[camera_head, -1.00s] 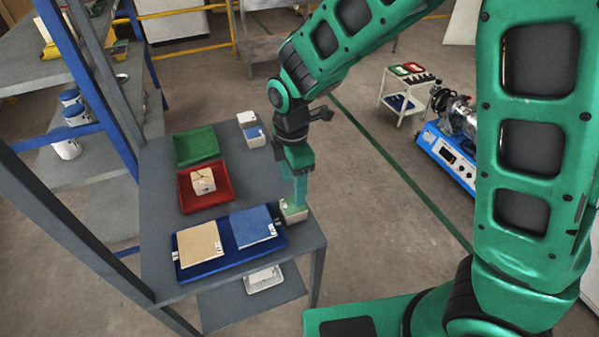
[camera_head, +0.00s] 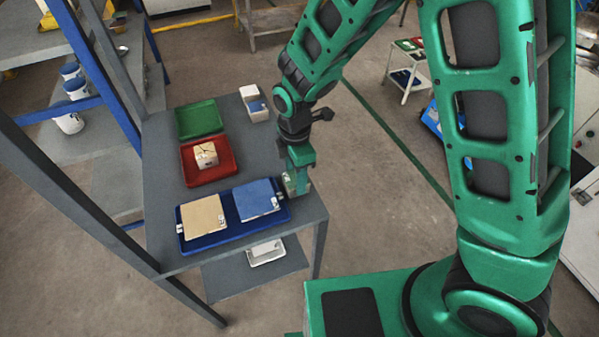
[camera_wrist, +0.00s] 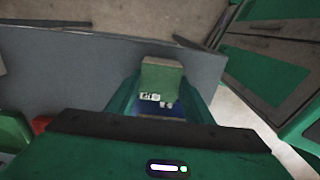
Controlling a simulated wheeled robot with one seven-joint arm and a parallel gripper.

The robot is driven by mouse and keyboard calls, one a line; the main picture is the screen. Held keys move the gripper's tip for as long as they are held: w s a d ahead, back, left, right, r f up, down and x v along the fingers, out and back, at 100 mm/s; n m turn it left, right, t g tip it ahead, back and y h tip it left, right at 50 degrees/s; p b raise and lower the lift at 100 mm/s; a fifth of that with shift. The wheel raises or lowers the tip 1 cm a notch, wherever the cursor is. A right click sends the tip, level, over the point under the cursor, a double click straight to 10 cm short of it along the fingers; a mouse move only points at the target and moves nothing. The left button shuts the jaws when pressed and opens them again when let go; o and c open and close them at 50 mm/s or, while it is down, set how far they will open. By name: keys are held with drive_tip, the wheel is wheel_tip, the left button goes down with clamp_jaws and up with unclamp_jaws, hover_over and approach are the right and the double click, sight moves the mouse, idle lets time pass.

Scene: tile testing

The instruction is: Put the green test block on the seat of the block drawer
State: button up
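The green test block (camera_wrist: 162,75) shows in the wrist view between the two fingers of my gripper (camera_wrist: 162,92). The fingers appear to press on its sides. In the head view, my gripper (camera_head: 298,185) is at the right edge of the grey table, right of the blue tray, with the pale green block (camera_head: 289,184) partly hidden by it. It appears to be held above the tabletop.
The blue tray (camera_head: 190,247) holds a beige tile (camera_head: 203,217) and a blue tile (camera_head: 256,199). Behind it are a red tray (camera_head: 222,176) with a pale block and a green tray (camera_head: 200,118). A shelf post stands at the left.

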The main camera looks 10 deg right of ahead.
drive_tip(key=shift+s+r, duration=0.1)
drive_tip(key=shift+r, duration=3.4)
